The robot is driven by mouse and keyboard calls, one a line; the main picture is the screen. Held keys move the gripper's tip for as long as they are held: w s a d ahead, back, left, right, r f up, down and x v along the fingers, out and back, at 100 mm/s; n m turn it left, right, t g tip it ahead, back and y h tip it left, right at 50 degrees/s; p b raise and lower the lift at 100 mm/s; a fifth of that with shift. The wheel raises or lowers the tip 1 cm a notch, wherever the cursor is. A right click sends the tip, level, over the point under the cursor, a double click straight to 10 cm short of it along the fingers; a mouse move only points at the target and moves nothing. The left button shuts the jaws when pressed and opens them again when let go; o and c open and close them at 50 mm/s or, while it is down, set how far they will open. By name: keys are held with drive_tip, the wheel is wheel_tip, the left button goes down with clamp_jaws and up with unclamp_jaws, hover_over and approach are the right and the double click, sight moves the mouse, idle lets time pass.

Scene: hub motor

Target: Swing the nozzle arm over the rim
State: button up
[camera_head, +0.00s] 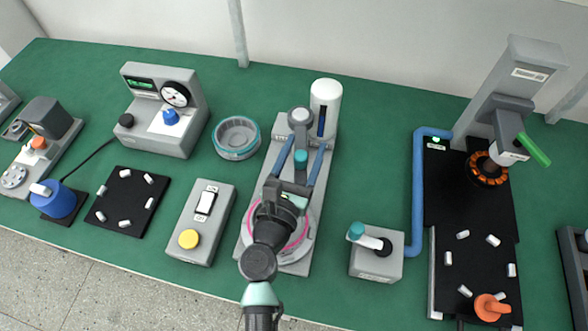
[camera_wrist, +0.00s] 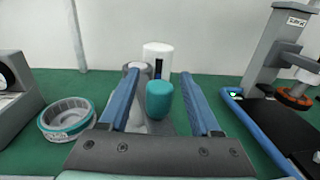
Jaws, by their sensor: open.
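The nozzle arm's teal knob (camera_head: 301,158) is in the middle of the table, in front of a grey round-topped post (camera_head: 300,116) and a white cylinder (camera_head: 326,95). In the wrist view the knob (camera_wrist: 159,98) stands upright between the two blue fingers of my gripper (camera_wrist: 160,76). My gripper (camera_head: 305,146) is open, one finger on each side of the knob, with visible gaps. The round rim with a pink band (camera_head: 304,226) lies nearer on the same grey base (camera_head: 245,222), partly hidden under my arm. The nozzle tip cannot be made out.
Left of the base are a grey-teal ring (camera_head: 237,137) and a switch box (camera_head: 200,222) with a yellow button. On the right are a grey box with a teal-tipped lever (camera_head: 376,262), a blue pipe (camera_head: 418,190) and a tall press (camera_head: 505,95). Green table shows between them.

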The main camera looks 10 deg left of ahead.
drive_tip(key=s+a+b, duration=0.1)
drive_tip(key=s+b, duration=0.2)
drive_tip(key=s, duration=0.9)
drive_tip(key=shift+s, duration=0.2)
drive_tip(key=shift+a, duration=0.1)
